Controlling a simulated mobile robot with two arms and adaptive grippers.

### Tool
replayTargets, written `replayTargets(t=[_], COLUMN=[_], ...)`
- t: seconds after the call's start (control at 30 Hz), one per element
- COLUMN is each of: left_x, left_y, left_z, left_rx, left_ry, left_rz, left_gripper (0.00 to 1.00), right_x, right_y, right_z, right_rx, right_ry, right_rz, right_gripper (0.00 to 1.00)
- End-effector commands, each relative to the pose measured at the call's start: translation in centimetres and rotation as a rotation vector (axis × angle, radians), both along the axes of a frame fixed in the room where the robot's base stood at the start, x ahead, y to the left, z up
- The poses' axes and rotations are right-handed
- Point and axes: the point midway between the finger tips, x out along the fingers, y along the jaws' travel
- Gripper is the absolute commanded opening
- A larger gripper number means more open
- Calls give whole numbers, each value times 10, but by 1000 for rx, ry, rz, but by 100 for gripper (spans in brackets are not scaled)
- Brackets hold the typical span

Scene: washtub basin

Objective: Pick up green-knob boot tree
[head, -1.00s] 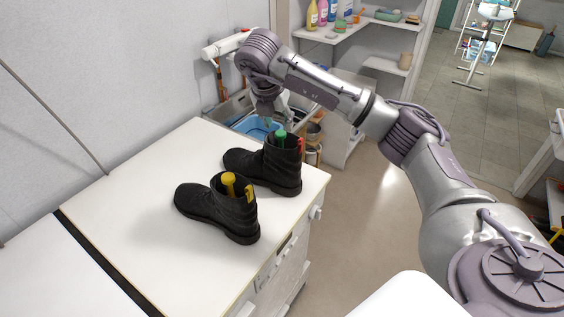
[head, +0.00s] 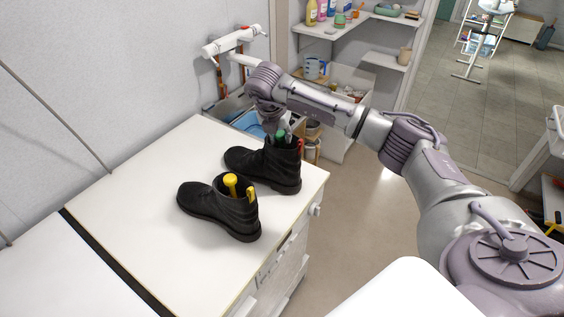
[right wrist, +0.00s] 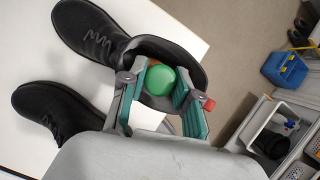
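The green-knob boot tree (head: 280,135) stands in the farther black boot (head: 262,165) on the white counter; only its knob shows. In the right wrist view the green knob (right wrist: 162,80) lies between the two teal finger pads of my right gripper (right wrist: 158,95). The fingers are open, with a visible gap on the side of the right pad. In the head view my right gripper (head: 279,128) points down at the boot's opening. My left gripper is not in view.
A second black boot (head: 222,208) with a yellow-knob boot tree (head: 231,182) stands nearer on the counter (head: 130,210). A basin with blue contents (head: 247,122) lies behind the boots. The counter's left part is clear.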

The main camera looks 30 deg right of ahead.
Motion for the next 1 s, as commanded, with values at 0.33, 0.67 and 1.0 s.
replayTargets(t=[0.33, 0.67, 1.0], left_x=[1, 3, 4], left_y=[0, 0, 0], left_z=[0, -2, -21], left_rx=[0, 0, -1], left_ry=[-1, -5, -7], left_rz=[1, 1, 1], left_gripper=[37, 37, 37], right_x=[0, 0, 1], right_y=[0, 0, 0], right_z=[1, 4, 48], right_rx=[0, 0, 0], right_ry=[-2, -2, -7], right_rz=[-1, -1, -2], right_gripper=[0, 0, 0])
